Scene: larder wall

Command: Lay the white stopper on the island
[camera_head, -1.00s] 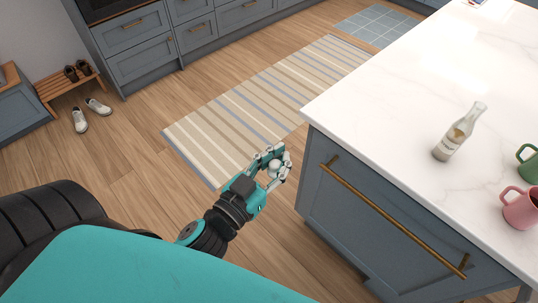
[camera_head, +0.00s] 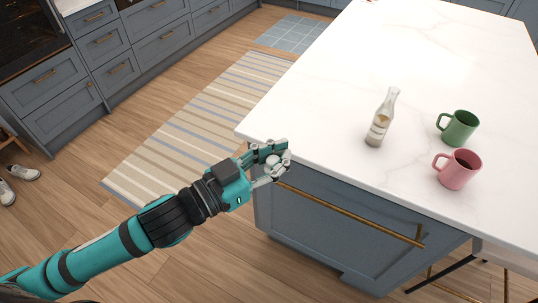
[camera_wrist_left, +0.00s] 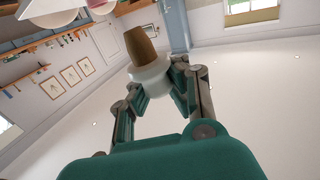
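The white stopper (camera_head: 273,160) is between the fingers of my left gripper (camera_head: 276,162), close to the island's near left corner in the head view. In the left wrist view, the stopper (camera_wrist_left: 150,79) has a white round head and a brown cork (camera_wrist_left: 141,45) pointing away from the palm. The fingers (camera_wrist_left: 155,93) are closed around the white head. The island (camera_head: 330,85) has a white marbled top and a blue-grey base. My right gripper is not in view.
A glass bottle (camera_head: 382,119) stands on the island top, with a green mug (camera_head: 459,129) and a pink mug (camera_head: 457,170) to its right. The top is clear left of and behind the bottle. A striped rug (camera_head: 195,130) lies on the floor left of the island.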

